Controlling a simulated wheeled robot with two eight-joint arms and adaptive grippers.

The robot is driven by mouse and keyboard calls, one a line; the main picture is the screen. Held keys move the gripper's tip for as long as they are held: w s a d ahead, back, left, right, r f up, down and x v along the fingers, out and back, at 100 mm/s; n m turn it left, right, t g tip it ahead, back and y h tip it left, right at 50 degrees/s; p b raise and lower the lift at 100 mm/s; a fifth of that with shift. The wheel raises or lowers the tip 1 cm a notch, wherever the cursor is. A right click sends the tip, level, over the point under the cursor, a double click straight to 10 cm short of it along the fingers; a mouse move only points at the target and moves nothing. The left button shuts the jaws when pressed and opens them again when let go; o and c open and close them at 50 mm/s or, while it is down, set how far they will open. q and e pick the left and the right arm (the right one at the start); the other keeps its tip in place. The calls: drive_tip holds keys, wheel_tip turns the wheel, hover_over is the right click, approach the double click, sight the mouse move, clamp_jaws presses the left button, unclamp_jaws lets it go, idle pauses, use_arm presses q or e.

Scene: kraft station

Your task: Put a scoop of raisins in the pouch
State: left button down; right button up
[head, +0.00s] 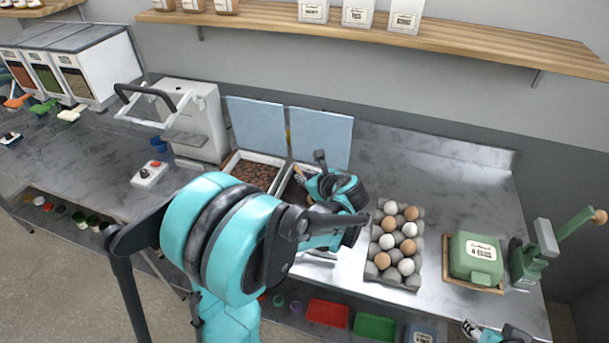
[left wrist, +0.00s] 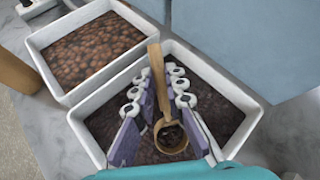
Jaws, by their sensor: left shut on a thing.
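My left gripper (head: 303,178) is over the right-hand of two white bins behind the counter's middle. In the left wrist view its purple-padded fingers (left wrist: 161,92) are shut on a wooden scoop (left wrist: 156,72). The scoop's round bowl is low over or in the dark raisins (left wrist: 215,105) in the white bin (left wrist: 240,143), and some dark pieces show inside the bowl. In the head view my arm hides most of this bin and the scoop. My right gripper (head: 473,329) is partly in view at the bottom right edge, its jaws unclear. I cannot make out a pouch on the counter.
A bin of brown nuts or beans (head: 255,172) stands left of the raisin bin. Raised blue lids (head: 320,137) stand behind. An egg tray (head: 396,245) and a green box (head: 475,257) are to the right. A white machine (head: 190,120) is to the left.

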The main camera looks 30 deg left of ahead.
use_arm(q)
wheel_tip(320, 180, down, 4)
drive_tip(key=shift+r+b, duration=0.2)
drive_tip(key=shift+b, duration=0.9)
drive_tip(key=r+h+p, duration=0.1)
drive_tip(key=r+p, duration=0.2)
drive_tip(key=p, duration=0.1)
drive_tip(key=a+r+g+h+p, duration=0.1)
drive_tip(key=r+p, duration=0.3)
drive_tip(key=a+r+h+p, duration=0.1)
drive_tip(key=r+h+p, duration=0.1)
drive_tip(key=p, duration=0.3)
drive_tip(key=shift+w+r+n+g, duration=0.25)
drive_tip(key=shift+r+n+g, duration=0.05)
drive_tip(key=shift+r, duration=0.5)
drive_tip(key=shift+a+r+h+p, duration=0.15)
drive_tip(key=shift+r+h+p, duration=0.5)
drive_tip(key=shift+p, duration=0.35)
drive_tip(key=shift+w+f, duration=0.1)
